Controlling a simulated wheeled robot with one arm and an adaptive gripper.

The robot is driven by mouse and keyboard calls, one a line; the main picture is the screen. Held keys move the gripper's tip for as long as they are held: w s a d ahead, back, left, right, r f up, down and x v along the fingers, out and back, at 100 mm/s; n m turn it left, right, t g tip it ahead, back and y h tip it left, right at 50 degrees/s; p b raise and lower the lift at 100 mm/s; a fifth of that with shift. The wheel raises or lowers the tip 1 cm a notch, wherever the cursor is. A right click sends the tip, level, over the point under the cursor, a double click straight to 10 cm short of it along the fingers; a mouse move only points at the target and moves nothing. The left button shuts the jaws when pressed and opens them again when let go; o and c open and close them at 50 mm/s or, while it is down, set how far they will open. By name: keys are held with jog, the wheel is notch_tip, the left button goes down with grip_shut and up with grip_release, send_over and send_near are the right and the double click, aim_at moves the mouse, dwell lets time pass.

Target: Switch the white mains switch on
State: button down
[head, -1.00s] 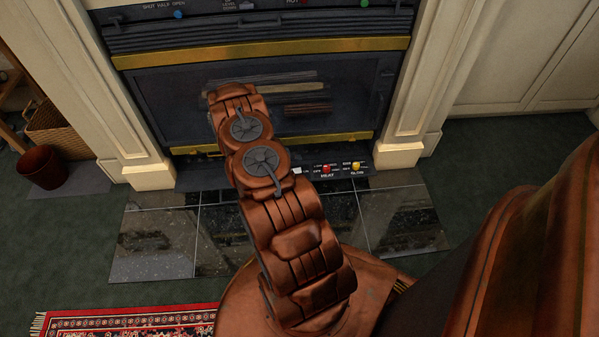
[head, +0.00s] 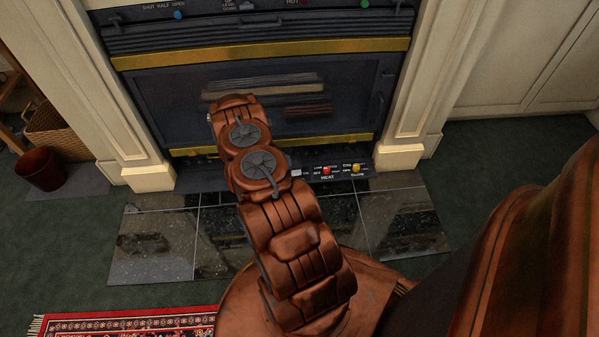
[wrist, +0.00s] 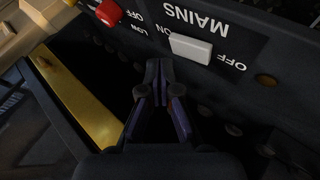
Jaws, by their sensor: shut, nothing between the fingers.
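The white mains switch (wrist: 190,48) is a small rocker on a black panel in the wrist view. An upside-down MAINS label lies above it and an OFF label to its lower right. In the head view the switch (head: 296,173) shows just right of my arm, low on the fireplace front. My gripper (wrist: 160,66) is shut and empty. Its fingertips are beside the switch in the picture, just below and left of it; I cannot tell whether they touch. In the head view my gripper is hidden behind my arm.
A red knob (wrist: 109,12) sits left of the switch in the wrist view. A yellow knob (head: 357,168) lies further right in the head view. A brass strip (wrist: 85,98) runs beside my gripper. Black hearth tiles (head: 155,250) lie in front of the fireplace.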

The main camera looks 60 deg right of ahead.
aim_at(295, 171)
jog(key=shift+f, duration=0.15)
dwell(0.7)
jog(key=shift+s+f, duration=0.1)
jog(key=shift+f, duration=0.25)
jog(key=shift+f+b, duration=0.3)
dwell(0.6)
jog(key=shift+r, duration=0.1)
jog(key=shift+r, duration=0.7)
jog(key=shift+w+r+p, duration=0.2)
jog(key=shift+r+p, duration=0.1)
jog(key=shift+r, duration=0.5)
jog(key=shift+w+r+p, duration=0.2)
jog(key=shift+r+p, duration=0.05)
jog(key=shift+r, duration=0.6)
jog(key=shift+w+r+p, duration=0.2)
jog(key=shift+r+p, duration=0.1)
jog(key=shift+r, duration=0.5)
